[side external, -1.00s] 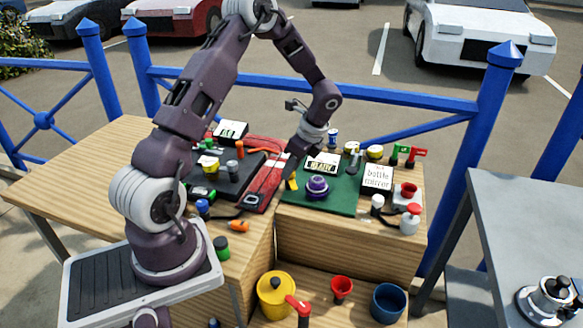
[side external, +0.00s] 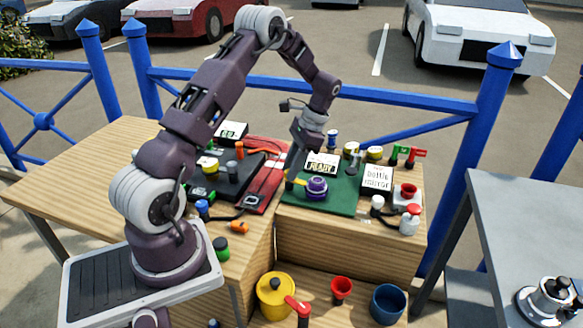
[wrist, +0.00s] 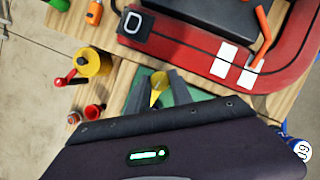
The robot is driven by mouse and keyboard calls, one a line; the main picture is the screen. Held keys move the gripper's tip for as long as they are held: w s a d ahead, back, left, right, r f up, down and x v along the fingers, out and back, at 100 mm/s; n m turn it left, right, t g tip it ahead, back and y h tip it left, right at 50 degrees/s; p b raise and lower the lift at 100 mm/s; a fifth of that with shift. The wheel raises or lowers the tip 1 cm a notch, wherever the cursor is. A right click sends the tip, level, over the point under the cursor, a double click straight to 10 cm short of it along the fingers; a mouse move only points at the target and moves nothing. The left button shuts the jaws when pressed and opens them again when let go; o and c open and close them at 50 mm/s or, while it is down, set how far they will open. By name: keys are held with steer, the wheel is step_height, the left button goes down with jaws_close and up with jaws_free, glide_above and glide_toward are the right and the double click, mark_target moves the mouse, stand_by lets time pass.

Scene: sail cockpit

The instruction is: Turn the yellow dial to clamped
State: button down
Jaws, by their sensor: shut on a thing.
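The yellow dial (wrist: 158,84) shows in the wrist view as a narrow yellow wedge between my two fingers, over the green board (wrist: 194,94). My gripper (wrist: 160,92) is shut on it. In the side view my gripper (side external: 291,184) points down at the left edge of the green board (side external: 334,206). A yellow strip of the dial (side external: 299,182) shows beside the fingertips, left of a purple round knob (side external: 316,187). The fingers hide part of the dial. I cannot read any clamped mark.
A black box (side external: 232,182) and a red board (side external: 262,190) lie left of my gripper. A ready sign (side external: 322,164) stands behind the purple knob. A bottle mirror card (side external: 378,178) and a red-topped bottle (side external: 410,219) stand to the right. A yellow pot (side external: 276,296) is below.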

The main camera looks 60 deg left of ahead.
steer(key=shift+n+h, duration=0.4)
steer(key=shift+n, duration=0.7)
steer(key=c, duration=1.1)
jaws_free()
steer(key=shift+c, duration=0.2)
steer(key=v, duration=0.7)
steer(key=shift+r, duration=0.15)
